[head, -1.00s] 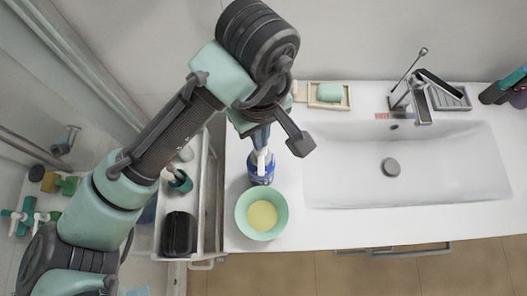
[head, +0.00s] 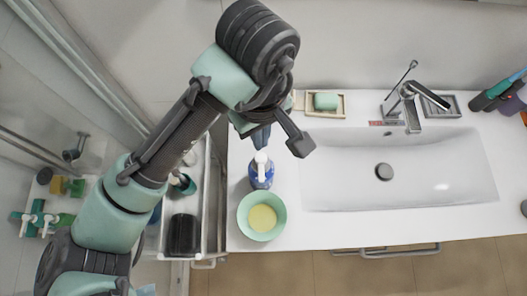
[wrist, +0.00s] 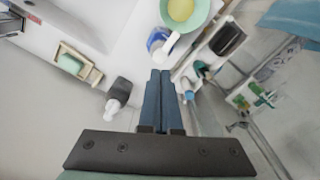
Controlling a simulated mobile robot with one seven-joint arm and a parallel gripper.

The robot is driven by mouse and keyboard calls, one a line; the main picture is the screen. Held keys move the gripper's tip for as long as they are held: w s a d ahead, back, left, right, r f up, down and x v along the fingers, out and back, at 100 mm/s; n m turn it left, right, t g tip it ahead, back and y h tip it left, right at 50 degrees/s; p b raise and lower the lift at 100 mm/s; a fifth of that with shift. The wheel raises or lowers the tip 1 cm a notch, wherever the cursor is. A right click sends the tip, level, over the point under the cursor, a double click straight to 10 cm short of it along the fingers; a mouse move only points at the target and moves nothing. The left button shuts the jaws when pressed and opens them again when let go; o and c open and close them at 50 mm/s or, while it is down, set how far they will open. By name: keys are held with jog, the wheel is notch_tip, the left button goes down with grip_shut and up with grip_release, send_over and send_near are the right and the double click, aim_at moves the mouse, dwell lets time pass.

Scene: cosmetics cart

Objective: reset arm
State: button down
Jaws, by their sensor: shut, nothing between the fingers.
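My gripper (head: 261,140) is shut and empty, its blue-grey fingers pointing down over the left part of the white counter. In the wrist view the two fingers (wrist: 160,74) lie side by side with nothing held. Just below the fingertips in the head view stands a blue bottle (head: 261,178) with a white pump top, upright on the counter. The bottle (wrist: 157,38) also shows beyond the fingertips in the wrist view. A green bowl (head: 279,225) with yellow contents sits in front of the bottle.
A white sink (head: 430,170) with a chrome faucet (head: 411,110) fills the right of the counter. A soap dish (head: 311,105) with green soap stands at the back. A white cart (head: 214,225) with bottles and a black container (head: 184,235) is close on the left.

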jog(key=shift+r+p, duration=0.4)
jog(key=shift+r, duration=0.3)
jog(key=w+d+r+m+t+h+b, duration=0.1)
jog(key=w+d+r+m+t+h, duration=0.1)
jog(key=w+d+r+t, duration=0.4)
jog(key=w+d+r+m+t+h+b, duration=0.1)
jog(key=w+d+r+m+t+h, duration=0.2)
jog(key=r, duration=0.5)
jog(key=w+d+r+m+t+h+b, duration=0.1)
jog(key=w+d+r+t+h, duration=0.1)
jog(key=w+d+r, duration=0.35)
jog(key=s+a+r+m+t+h+b, duration=0.15)
jog(key=r+t, duration=0.25)
jog(key=r, duration=0.5)
jog(key=s+a+r+m+t, duration=0.1)
jog(key=s+a+r+t, duration=0.1)
jog(key=r+t, duration=0.5)
jog(key=s+a+r+n+t+y+b, duration=0.1)
jog(key=s+a+r+t+y, duration=0.4)
jog(key=a, duration=0.6)
notch_tip(320, 180, up, 4)
jog(key=s+n+y, duration=0.1)
jog(key=s+y, duration=0.1)
jog(key=y, duration=0.1)
